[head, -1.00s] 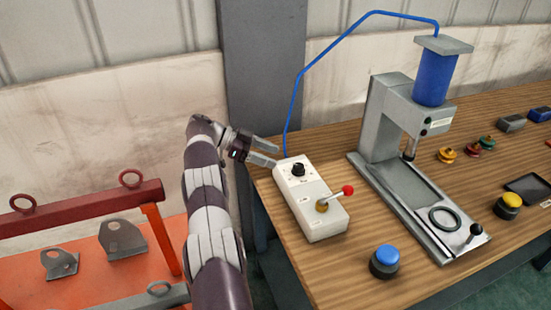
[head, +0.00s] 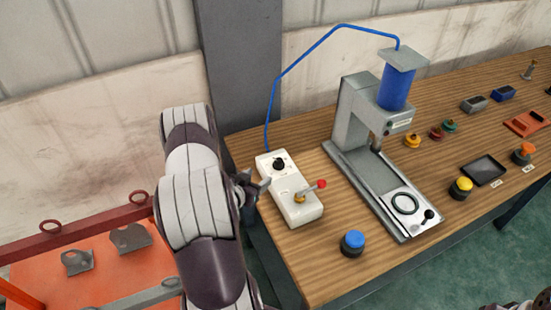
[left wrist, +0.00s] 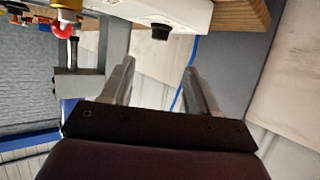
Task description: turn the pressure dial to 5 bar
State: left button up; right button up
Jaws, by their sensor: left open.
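The pressure dial (head: 279,164) is a small black knob on the upper part of a white control box (head: 304,209) at the table's left edge. The mark it points to is too small to read. My left gripper (head: 266,187) is open and empty, just left of the box and apart from the dial; my arm partly hides it. In the left wrist view the dial (left wrist: 160,32) shows beyond the two spread fingers (left wrist: 160,68), roughly midway between them. A sliver of what looks like my right gripper shows at the bottom right edge of the head view.
A lever with a red knob (head: 321,184) stands on the same box. A blue hose (head: 272,105) runs from behind it to the press (head: 352,118). A blue button (head: 352,243) stands in front. An orange surface with metal brackets (head: 76,261) lies at left.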

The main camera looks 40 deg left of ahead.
aim_at(276, 164)
pick_arm(q)
jog(key=p+x, duration=0.2)
jog(key=x, duration=1)
jog(key=shift+w, duration=0.35)
jog(key=c, duration=0.8)
jog(key=shift+c, duration=0.2)
jog(key=shift+a+f, duration=0.1)
